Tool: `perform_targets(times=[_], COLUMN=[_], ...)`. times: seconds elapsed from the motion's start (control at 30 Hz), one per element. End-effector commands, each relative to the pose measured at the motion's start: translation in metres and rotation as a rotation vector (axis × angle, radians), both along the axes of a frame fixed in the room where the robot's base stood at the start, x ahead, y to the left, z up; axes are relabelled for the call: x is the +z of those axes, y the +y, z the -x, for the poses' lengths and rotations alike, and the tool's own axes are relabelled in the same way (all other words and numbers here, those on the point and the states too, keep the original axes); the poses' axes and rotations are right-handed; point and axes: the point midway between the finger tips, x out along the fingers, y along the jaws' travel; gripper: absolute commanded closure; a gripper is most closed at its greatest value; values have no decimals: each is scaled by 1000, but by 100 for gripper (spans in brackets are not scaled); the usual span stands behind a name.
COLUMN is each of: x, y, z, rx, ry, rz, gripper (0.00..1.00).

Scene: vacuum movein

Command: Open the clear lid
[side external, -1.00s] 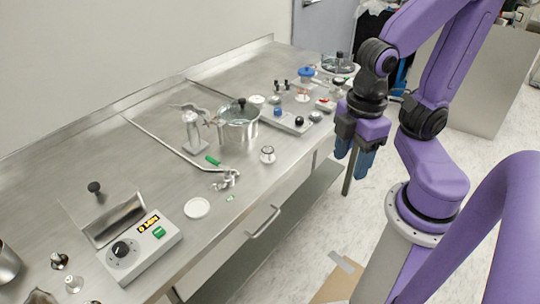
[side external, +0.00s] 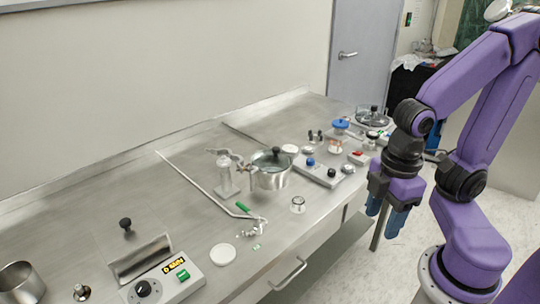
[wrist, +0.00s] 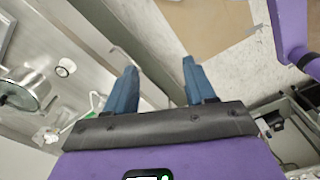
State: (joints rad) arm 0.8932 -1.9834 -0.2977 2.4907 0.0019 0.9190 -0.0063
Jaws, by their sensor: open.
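A steel pot (side external: 270,181) stands near the middle of the bench. A clear lid (side external: 262,160) with a black knob covers its top and looks shut. Part of the pot (wrist: 36,96) also shows at the left edge of the wrist view. Another see-through cover with a black knob stands on the box at the front left, and a round clear-topped vessel (side external: 373,119) stands at the far end; I cannot tell which one the task means. My gripper (side external: 387,218) is open and empty, pointing down beyond the bench's front edge, well right of the pot.
A metal stand (side external: 226,178) is close to the pot's left side. A small jar (side external: 298,204), clamps, a white dish (side external: 222,254) and a knobbed plate unit (side external: 323,171) crowd the bench. Floor below my gripper is clear.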

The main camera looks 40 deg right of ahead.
Motion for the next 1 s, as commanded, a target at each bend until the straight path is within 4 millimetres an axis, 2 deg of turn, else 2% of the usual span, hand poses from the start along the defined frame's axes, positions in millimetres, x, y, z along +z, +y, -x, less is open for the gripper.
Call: perform_targets(times=[0.17, 0.4, 0.57, 0.77, 1.0], x=[15, 45, 60, 75, 86], y=[20, 45, 46, 28, -20], z=[-35, -124, -188, -265, -347], rx=[-30, -85, -120, -167, -222], ry=[-1, 0, 1, 4, 9], rz=[2, 9, 13, 19, 23], gripper=[45, 45, 45, 45, 45])
